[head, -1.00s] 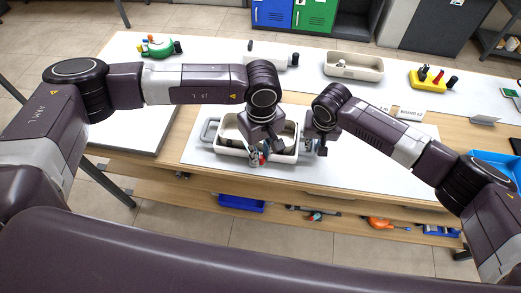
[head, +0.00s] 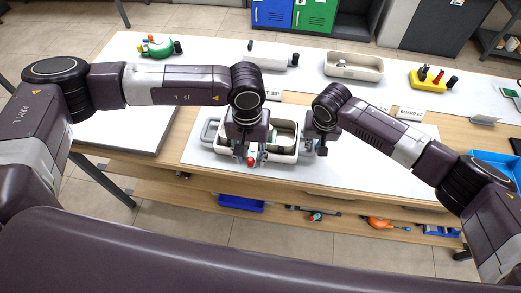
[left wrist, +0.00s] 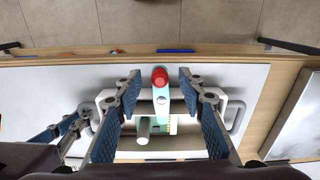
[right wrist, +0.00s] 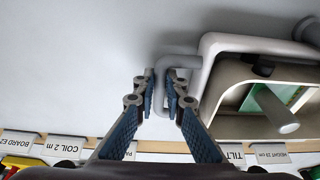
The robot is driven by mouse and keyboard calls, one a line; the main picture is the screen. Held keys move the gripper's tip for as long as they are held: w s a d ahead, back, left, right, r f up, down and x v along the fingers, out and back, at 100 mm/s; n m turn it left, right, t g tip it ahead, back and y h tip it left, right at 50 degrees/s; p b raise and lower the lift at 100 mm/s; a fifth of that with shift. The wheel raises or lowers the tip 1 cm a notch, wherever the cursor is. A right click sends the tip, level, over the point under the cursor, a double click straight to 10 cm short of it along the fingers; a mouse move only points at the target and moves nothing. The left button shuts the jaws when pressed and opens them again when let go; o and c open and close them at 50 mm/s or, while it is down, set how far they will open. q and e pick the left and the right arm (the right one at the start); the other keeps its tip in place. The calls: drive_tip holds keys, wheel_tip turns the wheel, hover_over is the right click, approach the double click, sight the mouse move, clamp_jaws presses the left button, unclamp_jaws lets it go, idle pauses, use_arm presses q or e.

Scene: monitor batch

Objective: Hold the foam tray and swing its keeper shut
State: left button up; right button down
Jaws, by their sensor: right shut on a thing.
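The foam tray (head: 222,150) is a cream box with grey loop handles, lying on the white mat. A green board (right wrist: 268,108) and a grey cylinder (right wrist: 284,120) show inside it. A pale green bar with a red knob (left wrist: 160,77), seemingly the keeper, is at the tray's near side; the knob also shows in the head view (head: 251,161). My left gripper (left wrist: 157,76) is open, with its fingers on either side of the knob, apart from it. My right gripper (right wrist: 162,82) is shut on the tray's right handle (right wrist: 178,62).
A blue tray (head: 494,166) is at the right. The white mat (head: 370,172) is clear to the right of the foam tray.

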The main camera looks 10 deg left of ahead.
use_arm(q)
drive_tip(key=shift+r, duration=0.1)
wheel_tip(320, 180, up, 12)
idle(0.4)
idle(0.4)
use_arm(e)
drive_tip(key=c, duration=1.9)
unclamp_jaws()
drive_tip(key=shift+r, duration=0.1)
wheel_tip(320, 180, up, 12)
drive_tip(key=s, duration=0.2)
drive_tip(key=shift+s+f, duration=0.2)
drive_tip(key=shift+s, duration=0.1)
